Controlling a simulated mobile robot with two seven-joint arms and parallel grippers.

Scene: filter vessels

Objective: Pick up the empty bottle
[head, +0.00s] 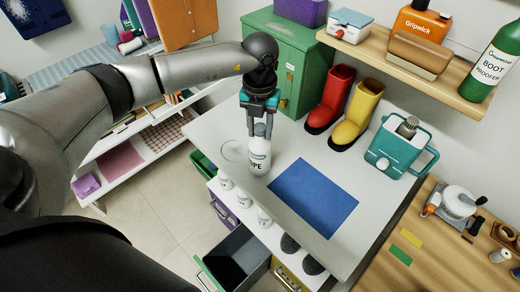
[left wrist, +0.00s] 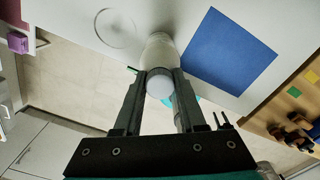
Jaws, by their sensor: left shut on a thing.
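A white bottle (head: 259,158) with dark lettering ending in "PE" is upright at the white table's near left part, beside a thin circle outline (head: 234,151). My left gripper (head: 260,132) comes down from above and is shut on the bottle's upper part. In the left wrist view the bottle (left wrist: 160,52) is between the two fingers (left wrist: 160,78), its pale round top facing the camera. I cannot tell whether its base touches the table, or whether it is empty. My right gripper is not in view.
A blue mat (head: 314,198) lies right of the bottle. Several white bottles (head: 243,199) stand on a lower shelf below the table edge. A teal can (head: 394,148), red boot (head: 331,98) and yellow boot (head: 357,112) stand farther back. An open drawer (head: 236,257) is below.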

